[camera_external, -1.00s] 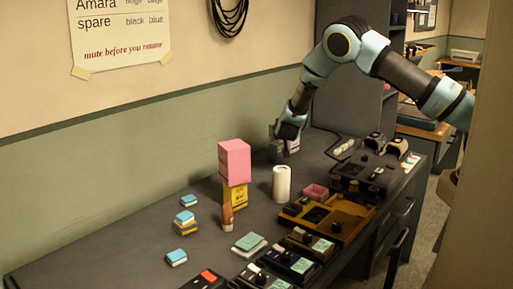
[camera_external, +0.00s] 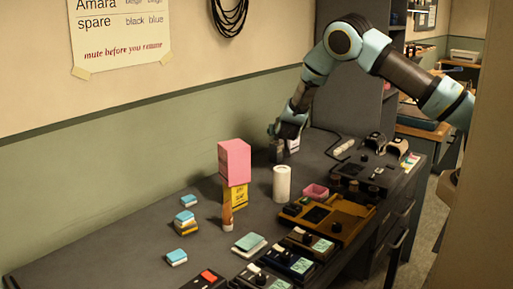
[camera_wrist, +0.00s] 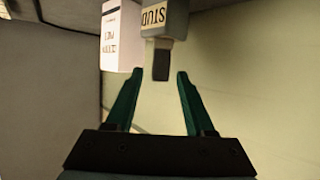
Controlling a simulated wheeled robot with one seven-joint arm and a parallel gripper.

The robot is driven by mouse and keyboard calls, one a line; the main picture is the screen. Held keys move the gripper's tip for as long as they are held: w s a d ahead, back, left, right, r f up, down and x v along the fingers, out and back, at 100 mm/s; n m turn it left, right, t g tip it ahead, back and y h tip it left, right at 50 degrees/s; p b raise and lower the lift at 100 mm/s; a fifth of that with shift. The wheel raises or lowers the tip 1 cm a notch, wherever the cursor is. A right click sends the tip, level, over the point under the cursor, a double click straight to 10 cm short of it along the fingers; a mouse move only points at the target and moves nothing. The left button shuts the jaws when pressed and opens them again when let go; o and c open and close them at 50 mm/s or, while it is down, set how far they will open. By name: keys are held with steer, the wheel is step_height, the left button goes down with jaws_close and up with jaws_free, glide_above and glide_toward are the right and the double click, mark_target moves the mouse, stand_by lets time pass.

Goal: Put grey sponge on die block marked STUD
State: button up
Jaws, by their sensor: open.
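In the wrist view, a pale grey die block marked STUD (camera_wrist: 168,22) is at the top, past my fingertips. A dark grey piece, apparently the grey sponge (camera_wrist: 161,64), meets the near end of that block, seemingly on it. My gripper (camera_wrist: 156,74) is open, with its green fingers spread to either side of the dark piece and a gap on both sides. In the external view my gripper (camera_external: 276,130) is at the back of the desk, just above a grey block (camera_external: 277,152). The sponge cannot be made out there.
A white block with an upside-down label (camera_wrist: 118,35) stands close left of the STUD block in the wrist view. On the desk are a pink box (camera_external: 234,160) on a yellow one, a white roll (camera_external: 281,183) and several control boxes. The wall is close behind.

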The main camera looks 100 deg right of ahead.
steer(key=b+v, duration=0.2)
steer(key=v, duration=0.9)
steer(key=shift+a, duration=0.15)
steer(key=w+a+n+t+y, duration=0.2)
steer(key=a+n+y, duration=0.2)
steer(key=a, duration=0.7)
steer(key=w+a+r+n+t+y, duration=0.15)
steer(key=a+n+y, duration=0.3)
steer(key=a, duration=0.75)
steer(key=w+a+n+t+y, duration=0.25)
steer(key=a+n, duration=0.25)
steer(key=a, duration=0.6)
steer(key=s+a+n+g+y, duration=0.2)
steer(key=s+a+n+g, duration=0.2)
steer(key=s+a, duration=1.05)
step_height(320, 180, up, 13)
steer(key=p, duration=1.2)
steer(key=shift+w+f+m+p, duration=0.2)
steer(key=shift+w+m+p, duration=0.15)
steer(key=shift+w, duration=0.05)
